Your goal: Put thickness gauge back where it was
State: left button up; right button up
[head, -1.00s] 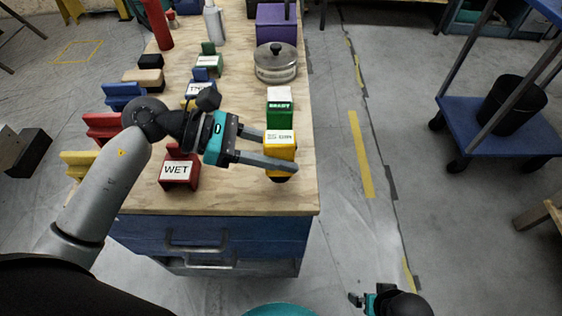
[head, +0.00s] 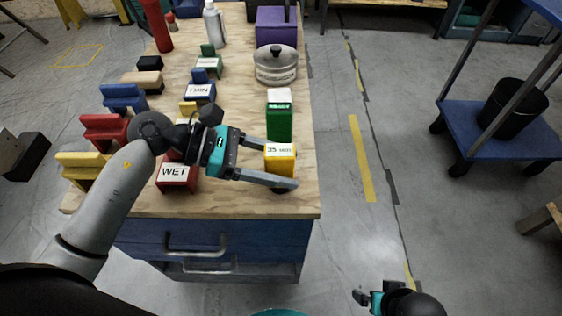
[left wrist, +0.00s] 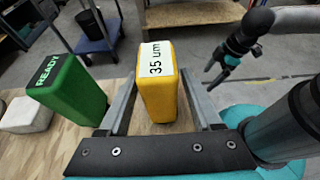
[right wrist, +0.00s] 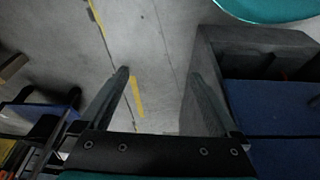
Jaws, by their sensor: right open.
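The thickness gauge, which I take to be the yellow block marked "35 um" (head: 281,161), stands upright on the near right part of the wooden tabletop. It also shows in the left wrist view (left wrist: 158,90). My left gripper (head: 283,166) is open, with one finger on each side of the block. The left wrist view shows gaps between block and fingers. A green block marked "READY" (head: 279,120) stands just behind it, apart from the left fingers. My right gripper (head: 362,297) is open and empty over the floor, right of the bench.
A red "WET" block (head: 178,176) stands left under my left arm. A lidded metal pot (head: 276,66) and purple box (head: 276,25) stand farther back. A blue cart (head: 465,122) stands on the right; floor between is clear.

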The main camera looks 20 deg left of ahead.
pick_arm(q)
jog(key=shift+o, duration=0.3)
jog(key=shift+r, duration=0.15)
jog(key=p+v, duration=0.2)
jog(key=v, duration=1)
jog(key=shift+p, duration=0.35)
pick_arm(e)
notch_tip(320, 180, down, 5)
jog(key=s+g, duration=0.1)
jog(key=s, duration=0.2)
jog(key=shift+d+f, duration=0.15)
jog(key=shift+d, duration=0.1)
